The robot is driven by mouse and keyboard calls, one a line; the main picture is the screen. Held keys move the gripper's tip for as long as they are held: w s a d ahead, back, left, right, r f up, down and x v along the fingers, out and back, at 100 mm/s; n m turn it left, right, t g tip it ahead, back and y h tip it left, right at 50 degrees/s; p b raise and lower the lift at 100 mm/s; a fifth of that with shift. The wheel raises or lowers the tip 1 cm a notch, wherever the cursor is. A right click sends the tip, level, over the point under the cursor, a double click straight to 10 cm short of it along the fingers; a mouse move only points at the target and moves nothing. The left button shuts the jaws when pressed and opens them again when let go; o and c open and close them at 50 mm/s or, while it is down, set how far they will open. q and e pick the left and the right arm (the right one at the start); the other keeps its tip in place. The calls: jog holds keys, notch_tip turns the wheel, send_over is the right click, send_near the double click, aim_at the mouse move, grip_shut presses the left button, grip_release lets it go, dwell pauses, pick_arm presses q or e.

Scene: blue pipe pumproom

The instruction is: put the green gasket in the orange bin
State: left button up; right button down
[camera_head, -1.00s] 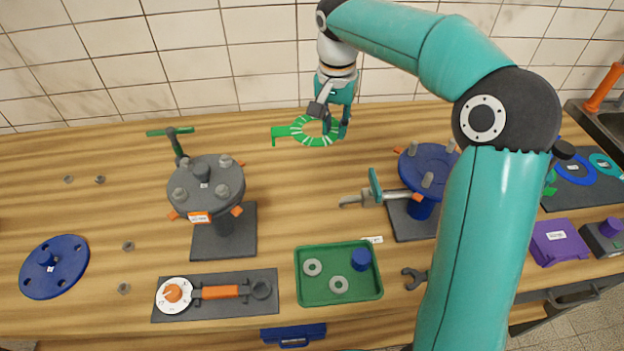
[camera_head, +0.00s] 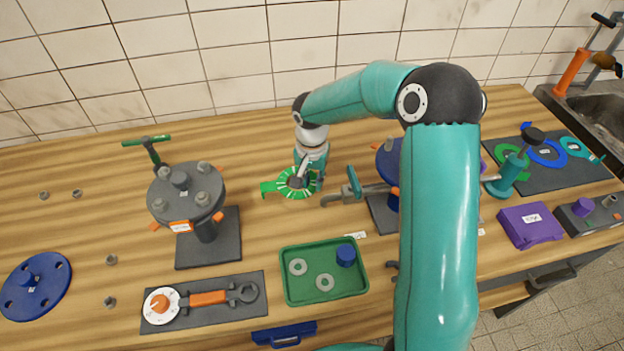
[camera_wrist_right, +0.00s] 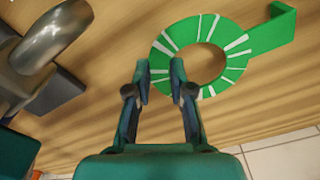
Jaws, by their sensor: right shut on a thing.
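The green gasket (camera_head: 283,187) is a flat ring with white radial stripes and a bent green tab on one side. It also shows in the right wrist view (camera_wrist_right: 238,62). My right gripper (camera_head: 303,181) is shut on the ring's edge, and the tab points left in the head view. In the right wrist view its two fingertips (camera_wrist_right: 159,72) are at the rim, with wooden bench behind. Whether the gasket touches the bench cannot be told. I see no orange bin in these views. My left gripper is not in view.
A grey bolted flange stand (camera_head: 187,192) is left of the gasket. A clamp-like tool (camera_head: 355,189) and blue flange stand (camera_head: 385,160) are close on the right. A green tray (camera_head: 325,286) with washers is in front. A purple box (camera_head: 531,225) lies farther right.

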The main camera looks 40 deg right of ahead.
jog(key=shift+f, duration=0.2)
jog(key=c, duration=1)
grip_release()
jog(key=shift+f, duration=0.1)
